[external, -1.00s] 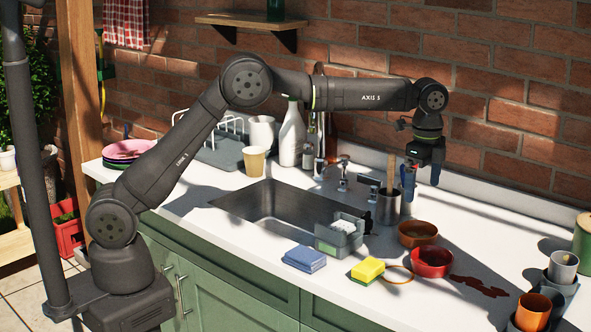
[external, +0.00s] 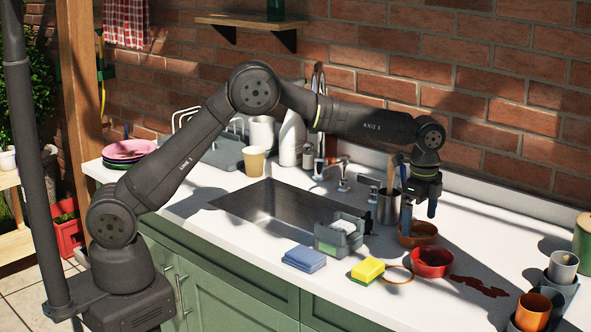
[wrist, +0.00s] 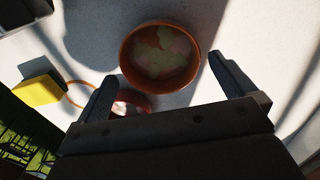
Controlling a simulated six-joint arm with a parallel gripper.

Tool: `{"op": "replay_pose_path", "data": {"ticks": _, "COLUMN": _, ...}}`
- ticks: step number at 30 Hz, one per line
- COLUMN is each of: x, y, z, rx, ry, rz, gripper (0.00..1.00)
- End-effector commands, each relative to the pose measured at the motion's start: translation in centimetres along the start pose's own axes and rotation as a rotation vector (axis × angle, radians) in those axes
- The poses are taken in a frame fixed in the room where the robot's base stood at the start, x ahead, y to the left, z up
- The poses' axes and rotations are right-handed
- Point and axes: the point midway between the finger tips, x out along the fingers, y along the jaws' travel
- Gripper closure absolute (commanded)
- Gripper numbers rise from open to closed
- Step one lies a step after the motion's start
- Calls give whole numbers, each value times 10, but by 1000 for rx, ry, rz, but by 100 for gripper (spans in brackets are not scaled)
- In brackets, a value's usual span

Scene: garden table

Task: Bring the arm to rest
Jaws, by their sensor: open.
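My gripper (external: 419,214) is open and empty, pointing down just above the orange-brown bowl (external: 418,240) on the white counter. In the wrist view its two fingers (wrist: 164,82) are spread wide, with the bowl (wrist: 160,55) in front of and between them. Blotchy greenish and pinkish patches show inside this bowl. The external view does not show clearly whether a fingertip touches the rim. My arm stretches over the sink, its elbow high.
A red bowl (external: 432,263) stands close to the orange-brown one. A metal utensil holder (external: 388,208) stands behind my gripper. A yellow sponge (external: 367,270), an orange ring (external: 397,274) and a grey caddy (external: 338,237) lie nearer. A dark red spill (external: 480,287) is at the right.

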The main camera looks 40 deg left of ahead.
Motion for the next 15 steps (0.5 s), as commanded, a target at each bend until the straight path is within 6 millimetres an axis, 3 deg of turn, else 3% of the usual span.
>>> {"op": "replay_pose_path", "data": {"ticks": 15, "x": -5, "y": 0, "z": 0, "rx": 0, "ry": 0, "rz": 1, "gripper": 0}}
